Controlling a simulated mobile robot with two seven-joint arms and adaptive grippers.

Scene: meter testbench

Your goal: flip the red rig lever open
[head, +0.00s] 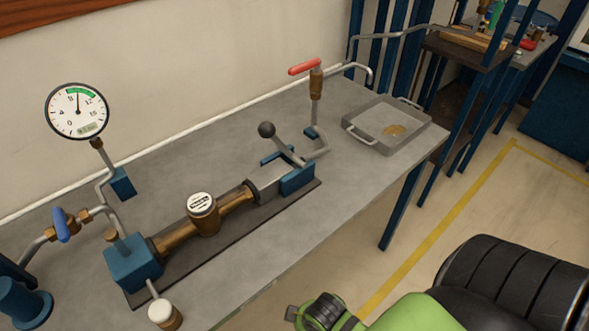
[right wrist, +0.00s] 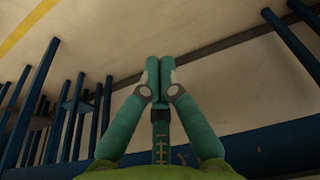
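The red lever (head: 305,67) sits on a brass valve (head: 316,83) on an upright pipe at the back right of the bench in the head view. Its handle lies roughly level and points left, across the pipe. My right gripper (right wrist: 159,65) shows in the right wrist view with its fingertips together and nothing visible between them. In the head view my right arm is low at the right, in front of the bench and well apart from the lever. My left gripper is not in view.
A lever with a black ball knob (head: 267,130) rises from the clamp in front of the red lever. A brass meter (head: 203,212), a round gauge (head: 77,111) and a blue-handled valve (head: 61,225) stand left. A grey tray (head: 364,137) lies right. The front bench strip is clear.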

